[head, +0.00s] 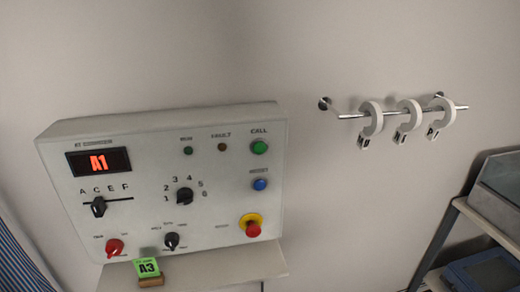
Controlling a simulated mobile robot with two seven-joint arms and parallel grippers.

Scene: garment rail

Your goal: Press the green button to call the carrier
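The green button (259,147) sits under the label CALL at the upper right of a pale control panel (140,225) on the wall. The panel's display (99,162) reads A1 in red. Below the green button are a blue button (260,184) and a red mushroom button (252,228) on a yellow ring. Neither of my grippers shows in the head view. Nothing covers the green button. No carrier can be made out for certain.
A green card (146,267) reading A3 stands in a wooden holder on a shelf (225,268) under the panel. A metal wall rail (350,116) at right bears white hooks (372,118). A dark-framed rack (446,232) stands at the right edge. Striped cloth (20,262) hangs at lower left.

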